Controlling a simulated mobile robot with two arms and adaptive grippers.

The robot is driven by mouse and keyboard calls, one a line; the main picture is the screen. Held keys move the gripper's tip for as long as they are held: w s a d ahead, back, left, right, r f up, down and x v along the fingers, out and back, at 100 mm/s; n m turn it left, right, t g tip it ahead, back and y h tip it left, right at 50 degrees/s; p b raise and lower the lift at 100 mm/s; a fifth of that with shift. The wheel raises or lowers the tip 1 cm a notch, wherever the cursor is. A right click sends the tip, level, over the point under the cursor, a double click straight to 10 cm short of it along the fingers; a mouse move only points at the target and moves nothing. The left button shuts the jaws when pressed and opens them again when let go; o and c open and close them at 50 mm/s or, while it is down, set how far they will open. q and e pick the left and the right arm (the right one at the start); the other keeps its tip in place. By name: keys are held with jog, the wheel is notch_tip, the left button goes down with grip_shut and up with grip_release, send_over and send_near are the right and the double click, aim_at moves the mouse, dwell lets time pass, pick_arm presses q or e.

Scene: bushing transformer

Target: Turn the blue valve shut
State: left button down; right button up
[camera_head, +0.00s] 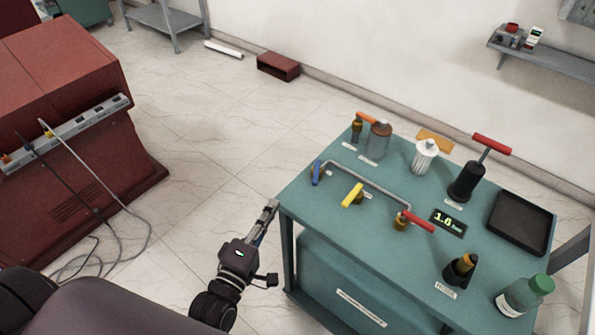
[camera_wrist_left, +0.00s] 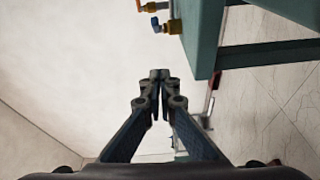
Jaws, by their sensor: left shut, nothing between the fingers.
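The blue valve (camera_head: 316,172) has a blue lever handle and stands at the left front part of the teal table (camera_head: 300,200). In the left wrist view the blue valve (camera_wrist_left: 157,24) shows at the top, near the table's edge. My left gripper (camera_head: 272,206) is beside the table's left corner, apart from the valve and to its lower left. In the left wrist view its fingers (camera_wrist_left: 160,76) are together with nothing between them. My right gripper is not in view.
A display (camera_head: 448,222), a black tray (camera_head: 521,223), a hand pump (camera_head: 467,182) and a green-capped bottle (camera_head: 525,295) stand on the table. Open floor lies left of it.

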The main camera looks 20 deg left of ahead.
aim_at(316, 173)
pick_arm(q)
jog(key=shift+n, duration=0.4)
jog(key=w, duration=0.3)
jog(key=w+p, duration=0.1)
jog(key=w, duration=0.2)
jog(key=w+p, duration=0.1)
jog(key=w, duration=0.2)
jog(key=shift+w+d+r, duration=0.25)
jog(key=shift+w+d, duration=0.1)
jog(key=shift+w, duration=0.05)
jog(key=d, duration=0.1)
jog(key=d+p, duration=0.1)
jog(key=d, duration=0.1)
jog(key=shift+w+d+p, duration=0.15)
jog(key=shift+w+p, duration=0.1)
jog(key=shift+p, duration=0.1)
jog(key=shift+d, duration=0.4)
jog(key=shift+f, duration=0.1)
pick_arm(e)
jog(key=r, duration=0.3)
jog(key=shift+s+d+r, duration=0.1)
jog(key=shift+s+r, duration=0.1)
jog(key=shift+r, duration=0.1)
pick_arm(q)
jog(key=shift+w, duration=0.1)
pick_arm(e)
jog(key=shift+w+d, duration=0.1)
